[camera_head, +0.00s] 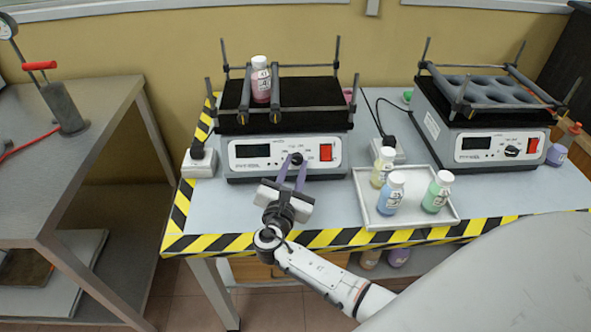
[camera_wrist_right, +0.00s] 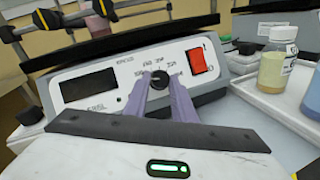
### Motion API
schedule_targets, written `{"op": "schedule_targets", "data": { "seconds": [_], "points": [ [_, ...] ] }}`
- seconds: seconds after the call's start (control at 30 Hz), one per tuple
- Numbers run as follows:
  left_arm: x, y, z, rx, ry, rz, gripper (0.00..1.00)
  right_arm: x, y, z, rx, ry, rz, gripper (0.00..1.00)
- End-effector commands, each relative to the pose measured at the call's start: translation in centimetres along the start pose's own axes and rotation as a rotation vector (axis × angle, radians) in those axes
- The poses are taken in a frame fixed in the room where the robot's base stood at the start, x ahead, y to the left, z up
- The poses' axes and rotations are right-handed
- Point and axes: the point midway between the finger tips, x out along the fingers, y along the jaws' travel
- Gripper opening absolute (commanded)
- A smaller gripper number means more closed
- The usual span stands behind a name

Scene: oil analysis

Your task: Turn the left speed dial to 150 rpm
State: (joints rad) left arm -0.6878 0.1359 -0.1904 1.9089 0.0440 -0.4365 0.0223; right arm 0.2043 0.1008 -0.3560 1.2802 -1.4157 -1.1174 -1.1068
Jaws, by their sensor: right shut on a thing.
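The left shaker (camera_head: 285,153) stands on the table with a dark display (camera_head: 252,151) on its front panel. Its black speed dial (camera_head: 297,158) sits between the display and a red switch (camera_head: 326,152). In the right wrist view the dial (camera_wrist_right: 160,79) is at the centre, with printed marks around it. My right gripper (camera_head: 296,166) is at the panel, its purple fingers (camera_wrist_right: 164,90) shut on the dial from the front. The dial's exact setting is too small to read. My left gripper is not in view.
A bottle with pink liquid (camera_head: 261,80) stands on the left shaker's platform. A white tray (camera_head: 447,210) holds several bottles right of my gripper. A second shaker (camera_head: 490,140) stands at the right. A power socket box (camera_head: 199,163) sits left of the left shaker.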

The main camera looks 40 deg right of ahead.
Motion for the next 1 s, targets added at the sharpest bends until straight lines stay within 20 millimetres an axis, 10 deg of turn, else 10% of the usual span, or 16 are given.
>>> {"op": "schedule_targets", "data": {
  "seconds": [1.0],
  "points": [
    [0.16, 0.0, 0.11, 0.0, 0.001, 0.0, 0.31, 0.21, 0.92, 0.66, 0.762, 0.061, -0.42, 0.01]
  ]
}}
